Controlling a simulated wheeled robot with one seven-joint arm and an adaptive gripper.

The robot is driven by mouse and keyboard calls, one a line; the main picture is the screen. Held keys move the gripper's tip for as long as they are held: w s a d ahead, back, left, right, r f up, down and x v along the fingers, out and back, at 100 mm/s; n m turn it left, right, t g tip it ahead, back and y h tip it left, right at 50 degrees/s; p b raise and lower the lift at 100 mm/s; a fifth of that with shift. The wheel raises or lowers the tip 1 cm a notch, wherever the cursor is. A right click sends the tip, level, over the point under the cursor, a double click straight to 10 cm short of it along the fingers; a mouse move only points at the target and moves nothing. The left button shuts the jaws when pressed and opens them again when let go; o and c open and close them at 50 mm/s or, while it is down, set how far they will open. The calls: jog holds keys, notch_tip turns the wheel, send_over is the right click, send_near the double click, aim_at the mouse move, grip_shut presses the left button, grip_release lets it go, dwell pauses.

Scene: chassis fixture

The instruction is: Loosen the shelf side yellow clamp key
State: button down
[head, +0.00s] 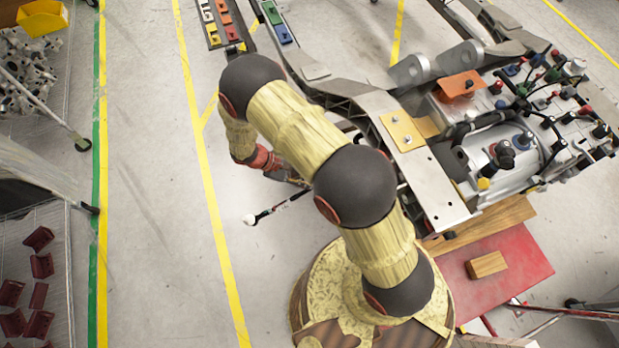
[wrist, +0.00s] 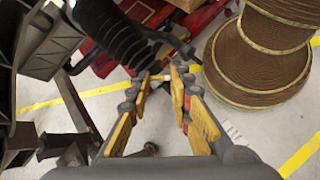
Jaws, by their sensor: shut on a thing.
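My gripper (wrist: 161,80) has yellow-padded fingers and points up the wrist picture, with its tips close together below a black ribbed part (wrist: 110,30). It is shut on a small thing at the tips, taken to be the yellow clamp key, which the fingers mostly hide. In the head view, my gripper is largely hidden behind my arm, beside the left rail of the grey chassis (head: 440,185). A yellow plate (head: 403,131) with bolts sits on that rail; I cannot make out a clamp key there.
A red platform (head: 530,268) with a wooden block (head: 487,264) lies below the chassis at right. A rack with a yellow bin (head: 42,17) and a crate of dark red parts (head: 40,238) stand at the left. Floor between them and my arm is clear.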

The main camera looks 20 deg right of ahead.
jog(key=n+t+h, duration=0.1)
jog(key=n, duration=0.3)
jog(key=shift+s+a+p, duration=0.1)
jog(key=shift+a+p, duration=0.05)
jog(key=shift+p, duration=0.25)
jog(key=shift+s+n+t+h+p, duration=0.15)
jog(key=shift+n+t+h+p, duration=0.2)
jog(key=shift+n+t, duration=1.05)
jog(key=shift+n+g, duration=0.4)
jog(key=shift+n, duration=0.1)
jog(key=c, duration=1.6)
grip_release()
jog(key=v, duration=1.2)
